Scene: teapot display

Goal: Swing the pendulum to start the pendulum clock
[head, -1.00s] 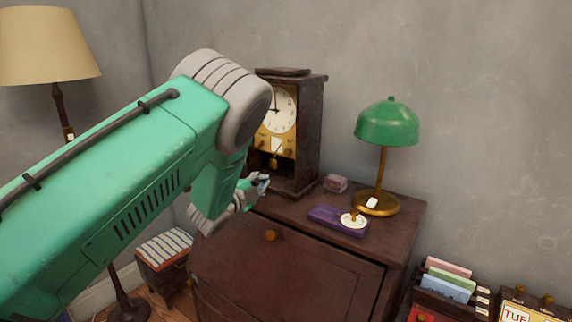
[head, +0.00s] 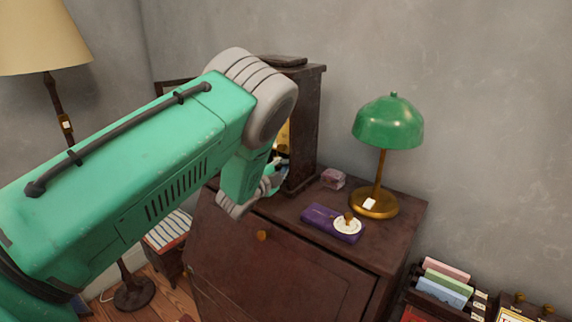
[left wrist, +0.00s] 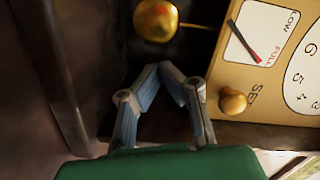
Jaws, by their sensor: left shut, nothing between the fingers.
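The pendulum clock (head: 308,115) is a dark wooden case on the cabinet, its dial mostly hidden behind my left arm in the head view. In the left wrist view its brass front (left wrist: 262,65) shows at the right, with a small gauge, a round gold knob (left wrist: 233,101) and part of the white dial. A round gold bob (left wrist: 155,19), likely the pendulum, hangs at the top. My left gripper (head: 279,171) is at the clock's lower front. In the left wrist view the gripper (left wrist: 165,68) is shut and empty, its tips appearing just below the bob; contact is unclear.
The wooden cabinet (head: 270,270) carries a green lamp (head: 388,123), a purple case (head: 318,218) with a white disc and a small pink box (head: 333,179). A floor lamp (head: 45,40) stands at the left. Card racks (head: 445,285) are at the lower right.

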